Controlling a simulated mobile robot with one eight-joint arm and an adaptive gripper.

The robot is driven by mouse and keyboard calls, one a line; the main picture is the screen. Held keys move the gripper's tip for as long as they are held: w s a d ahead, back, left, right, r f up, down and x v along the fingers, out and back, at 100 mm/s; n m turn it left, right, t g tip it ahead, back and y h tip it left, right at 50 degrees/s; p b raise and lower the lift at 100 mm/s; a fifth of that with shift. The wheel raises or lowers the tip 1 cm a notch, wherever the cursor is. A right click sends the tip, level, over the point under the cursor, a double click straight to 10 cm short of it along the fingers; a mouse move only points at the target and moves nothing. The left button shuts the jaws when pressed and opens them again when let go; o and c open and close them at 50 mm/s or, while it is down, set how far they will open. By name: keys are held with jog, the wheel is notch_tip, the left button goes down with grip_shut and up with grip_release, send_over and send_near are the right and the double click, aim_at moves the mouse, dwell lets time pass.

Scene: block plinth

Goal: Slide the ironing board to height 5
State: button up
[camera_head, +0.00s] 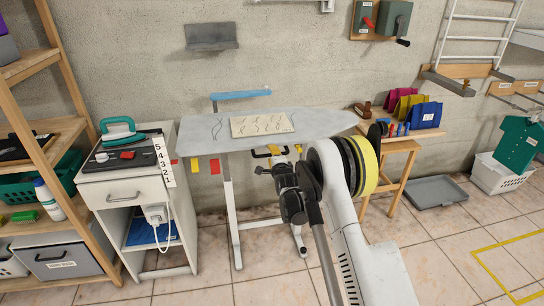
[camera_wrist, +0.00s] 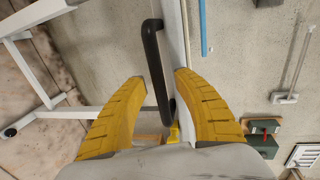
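The ironing board (camera_head: 340,121) has a grey top and stands level on white legs against the wall. A strip marked 5 down to 1 (camera_head: 164,166) is on the white cabinet at its left end. A small red tab (camera_head: 174,161) under the board's left end is beside the strip, around 3 or 4; I cannot tell exactly. My gripper (camera_head: 275,153) is at the board's front edge, partly hidden by my wrist. In the wrist view my gripper (camera_wrist: 161,78) has its yellow fingers apart, with a black bar handle (camera_wrist: 152,45) between the fingertips. Contact is not clear.
A cream cloth (camera_head: 262,123) lies on the board. The cabinet (camera_head: 125,195) at left carries a green iron (camera_head: 119,133). A wooden bench (camera_head: 400,147) stands close to the board's right end. Shelves (camera_head: 80,215) are far left. The floor at lower right is clear.

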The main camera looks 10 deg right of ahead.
grip_shut()
notch_tip(320, 180, up, 8)
jog(key=p, duration=0.4)
jog(key=shift+r, duration=0.25)
jog(key=shift+w, duration=0.15)
jog(key=shift+c, duration=0.8)
grip_release()
jog(key=shift+o, duration=0.9)
jog(key=shift+s+r, duration=0.1)
jog(key=shift+s, duration=0.1)
jog(key=shift+w, duration=0.1)
